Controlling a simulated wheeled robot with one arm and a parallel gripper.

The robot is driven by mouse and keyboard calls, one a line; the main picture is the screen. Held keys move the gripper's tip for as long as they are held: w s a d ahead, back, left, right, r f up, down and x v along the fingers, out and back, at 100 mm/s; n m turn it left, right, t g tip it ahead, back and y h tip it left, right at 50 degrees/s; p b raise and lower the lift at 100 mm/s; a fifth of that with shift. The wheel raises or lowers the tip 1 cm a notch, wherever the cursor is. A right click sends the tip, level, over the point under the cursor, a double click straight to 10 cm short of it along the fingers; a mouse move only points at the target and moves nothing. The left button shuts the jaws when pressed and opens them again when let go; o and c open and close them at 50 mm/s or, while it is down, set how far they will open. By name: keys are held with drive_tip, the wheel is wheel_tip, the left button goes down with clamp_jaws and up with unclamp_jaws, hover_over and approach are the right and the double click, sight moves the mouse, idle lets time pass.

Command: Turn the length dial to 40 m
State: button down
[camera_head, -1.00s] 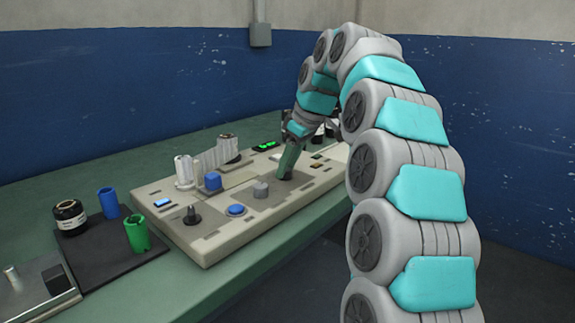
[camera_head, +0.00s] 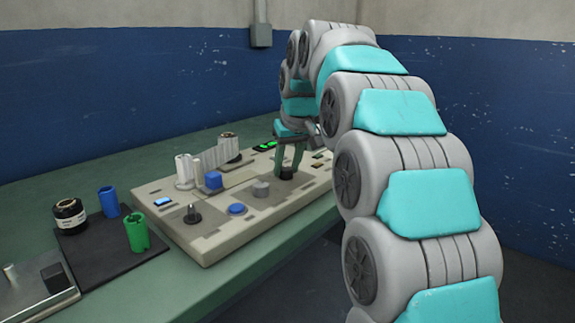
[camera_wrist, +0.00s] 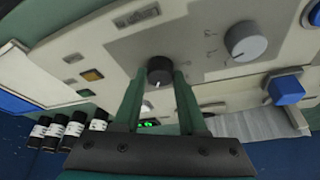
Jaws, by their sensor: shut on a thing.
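A black round dial (camera_wrist: 160,72) with a white pointer mark sits on the light panel of the machine. In the wrist view the two green fingers of my gripper (camera_wrist: 158,82) are on either side of it, shut on it. In the head view my gripper (camera_head: 287,172) points down at the right part of the beige machine (camera_head: 215,225), with the dark dial between its tips. The marks around the dial are too small to read. A second, grey dial (camera_wrist: 245,42) is beside it; it also shows in the head view (camera_head: 261,189).
A dark mat (camera_head: 110,248) with blue and green cups lies to the left.

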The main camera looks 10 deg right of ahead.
sight(291, 184)
drive_tip(key=shift+r+m, duration=0.1)
drive_tip(key=shift+m, duration=0.4)
drive_tip(key=shift+c, duration=2.3)
unclamp_jaws()
drive_tip(key=v, duration=0.7)
drive_tip(key=shift+r, duration=0.35)
drive_tip(key=shift+s+a, duration=0.15)
